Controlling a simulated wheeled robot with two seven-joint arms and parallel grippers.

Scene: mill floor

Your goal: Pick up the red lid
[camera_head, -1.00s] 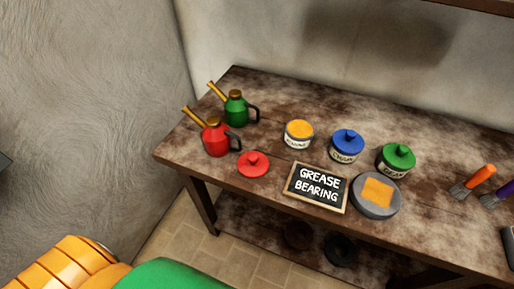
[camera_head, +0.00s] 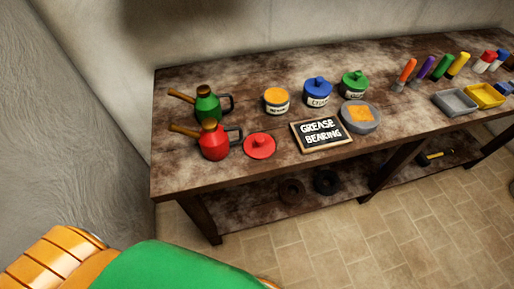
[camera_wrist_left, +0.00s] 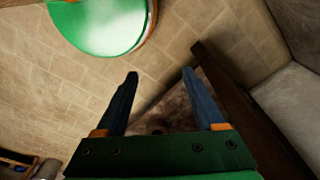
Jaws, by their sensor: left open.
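The red lid (camera_head: 260,146) lies flat on the wooden workbench (camera_head: 235,178) near its front edge, with a small knob on top. It is between the red oil can (camera_head: 214,143) and the chalkboard sign reading "GREASE BEARING" (camera_head: 322,134). My left gripper (camera_wrist_left: 160,80) shows only in the left wrist view, open and empty between its two fingers. It is over the floor near a dark wooden beam, and the lid does not show in that view. In the head view the left gripper is out of frame. My right gripper is not in view.
A green oil can (camera_head: 208,104) stands behind the red one. Brushes and trays (camera_head: 455,102) are farther right. A wall closes the left side.

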